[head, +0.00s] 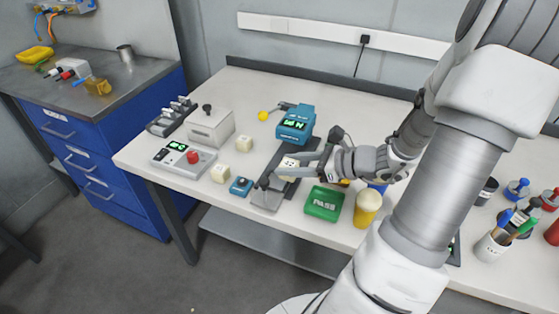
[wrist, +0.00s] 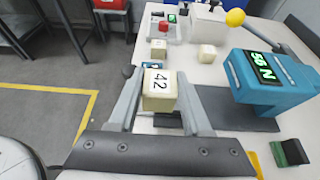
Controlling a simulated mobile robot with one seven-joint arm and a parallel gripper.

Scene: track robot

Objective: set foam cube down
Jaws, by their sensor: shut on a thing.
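The foam cube (wrist: 159,84) is pale cream with the number 42 on its face in the wrist view. My gripper (wrist: 160,105) is shut on it, one finger on each side. In the head view the cube (head: 289,165) shows at the tip of my gripper (head: 287,170), over the workbench just in front of the teal gauge (head: 295,125). Whether its underside touches anything is hidden. Two similar pale cubes (head: 244,143) (head: 220,173) stand apart from it to the left.
A green PASS tray (head: 324,203) and a yellow cup (head: 367,207) stand close on the right. A control box with a red button (head: 183,157) and a grey box (head: 210,128) stand left. A yellow ball (head: 263,116) is behind.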

